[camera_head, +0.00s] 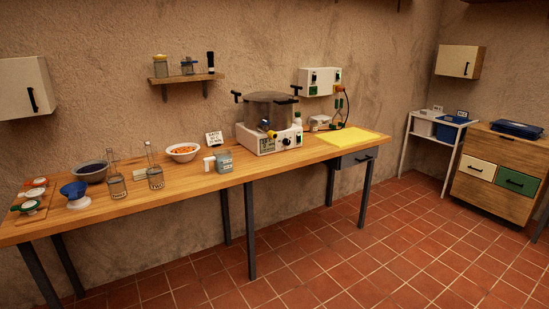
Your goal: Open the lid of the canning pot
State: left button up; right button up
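The canning pot (268,110) is a large dark grey pot on a white heater base (273,140) on the wooden workbench, right of the bench's middle. Its flat grey lid (270,97) lies on top and looks closed. Dark handles stick out at the upper left and upper right of the pot. A small yellow and blue part (266,127) shows at its front. Neither of my grippers is in view, and no part of my arms shows.
The wooden workbench (130,200) runs along the wall. A white bowl (183,152), a grey mug (224,162) and glass bottles (154,172) stand left of the pot. A yellow mat (352,140) lies to its right. The tiled floor (330,260) before the bench is clear.

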aim_at(281, 98)
jog(key=i+l, duration=0.1)
jog(key=i, duration=1.6)
jog(key=j+u, duration=0.05)
jog(key=j, duration=0.05)
